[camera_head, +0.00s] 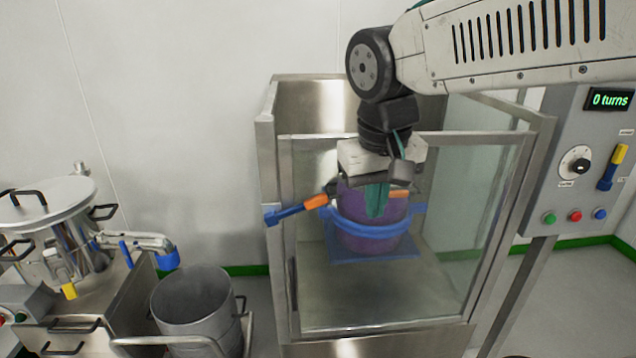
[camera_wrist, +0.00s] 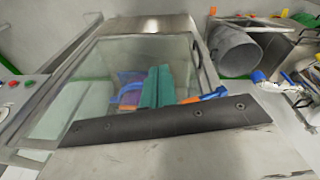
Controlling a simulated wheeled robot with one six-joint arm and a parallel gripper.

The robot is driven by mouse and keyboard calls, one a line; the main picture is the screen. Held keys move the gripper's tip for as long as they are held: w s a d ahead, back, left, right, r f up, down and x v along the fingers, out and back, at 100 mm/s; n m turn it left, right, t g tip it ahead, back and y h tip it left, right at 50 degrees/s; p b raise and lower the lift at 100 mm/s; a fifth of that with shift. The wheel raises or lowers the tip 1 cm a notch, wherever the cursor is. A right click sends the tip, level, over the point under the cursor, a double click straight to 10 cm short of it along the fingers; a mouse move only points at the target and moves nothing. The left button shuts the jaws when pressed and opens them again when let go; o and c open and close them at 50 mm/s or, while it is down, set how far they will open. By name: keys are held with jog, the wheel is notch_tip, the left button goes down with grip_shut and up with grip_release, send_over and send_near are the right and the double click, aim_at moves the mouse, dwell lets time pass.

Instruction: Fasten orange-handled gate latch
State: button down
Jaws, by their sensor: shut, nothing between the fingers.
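The gate latch (camera_head: 290,209) is a blue bar with an orange handle (camera_head: 316,201), at the left upright of the steel-framed clear gate (camera_head: 390,322). It sits slightly tilted, its blue end out past the frame to the left. The latch handle also shows in the wrist view (camera_wrist: 190,100), just right of the fingertips. My gripper (camera_head: 377,212) has teal fingers pressed together and empty. It points down in front of the gate, right of the handle and apart from it. Whether the gate is flush with its frame I cannot tell.
Behind the gate stands a purple drum (camera_head: 365,235) in a blue ring, with a second orange piece near it. A control panel (camera_head: 575,165) reading "0 turns" is at the right. A grey bin (camera_head: 195,300) and a lidded steel vessel (camera_head: 45,215) stand left.

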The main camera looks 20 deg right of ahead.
notch_tip(320, 180, up, 2)
jog(key=m+t+h, duration=0.1)
jog(key=m+h, duration=0.1)
send_over(314, 197)
jog(key=s+a, duration=0.3)
jog(key=s, duration=0.1)
jog(key=x, duration=0.9)
jog(key=shift+w+f, duration=0.3)
jog(key=shift+w, duration=0.15)
jog(key=shift+y, duration=0.3)
